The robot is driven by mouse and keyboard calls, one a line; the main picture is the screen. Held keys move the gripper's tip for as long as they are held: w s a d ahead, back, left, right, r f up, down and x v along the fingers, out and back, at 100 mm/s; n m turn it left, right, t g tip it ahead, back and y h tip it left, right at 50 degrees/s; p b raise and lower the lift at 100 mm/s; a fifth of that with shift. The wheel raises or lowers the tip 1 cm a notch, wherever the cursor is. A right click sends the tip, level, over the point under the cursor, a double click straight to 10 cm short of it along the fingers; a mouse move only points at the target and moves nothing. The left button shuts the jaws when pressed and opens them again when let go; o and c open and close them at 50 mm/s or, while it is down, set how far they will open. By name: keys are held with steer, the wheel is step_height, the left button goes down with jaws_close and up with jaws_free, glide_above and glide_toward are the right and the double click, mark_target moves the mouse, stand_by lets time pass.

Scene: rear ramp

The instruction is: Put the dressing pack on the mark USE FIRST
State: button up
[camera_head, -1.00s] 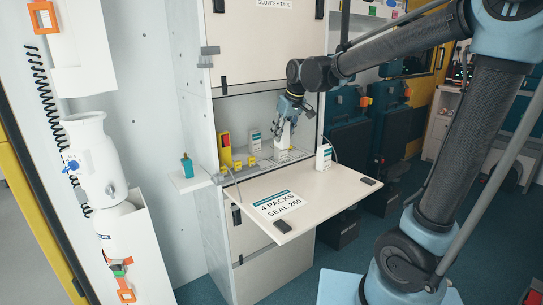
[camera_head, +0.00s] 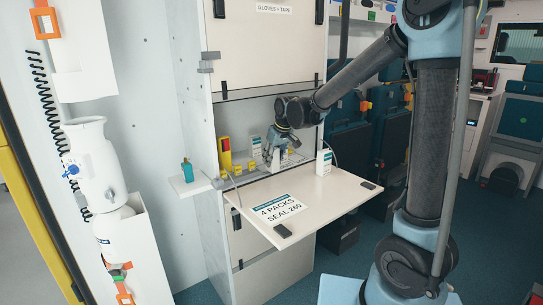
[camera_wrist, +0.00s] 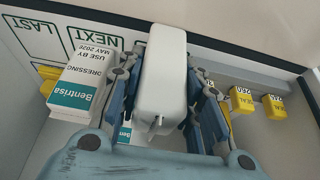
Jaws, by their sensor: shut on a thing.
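My gripper (camera_wrist: 160,95) is shut on a white pack (camera_wrist: 163,75), whose blank faces show in the wrist view. In the head view my gripper (camera_head: 275,137) is low inside the cabinet recess, above the back of the fold-down flap. In the wrist view a white dressing pack (camera_wrist: 85,78) with a teal Bentrisa label stands left of the held one, by the mark NEXT (camera_wrist: 92,42). The mark LAST (camera_wrist: 38,37) is farther left. The mark USE FIRST is not readable in either view. Whether the held pack touches the shelf, I cannot tell.
Several yellow seals, such as one at the right (camera_wrist: 273,107), stand beside the packs. Another white pack (camera_head: 323,161) stands on the flap's right side. The flap (camera_head: 325,195) carries a sign (camera_head: 281,207) and dark latches; its middle is clear. A yellow-red item (camera_head: 225,153) stands at the recess's left.

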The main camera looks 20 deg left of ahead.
steer(key=shift+w+a, duration=1.15)
steer(key=shift+a, duration=0.2)
steer(key=shift+w+a, duration=1)
steer(key=shift+a, duration=0.2)
steer(key=shift+f, duration=0.5)
steer(key=shift+d, duration=0.1)
steer(key=shift+s+f, duration=0.1)
steer(key=shift+f, duration=0.15)
steer(key=o, duration=1.1)
steer(key=v, duration=1.2)
steer(key=shift+r, duration=0.2)
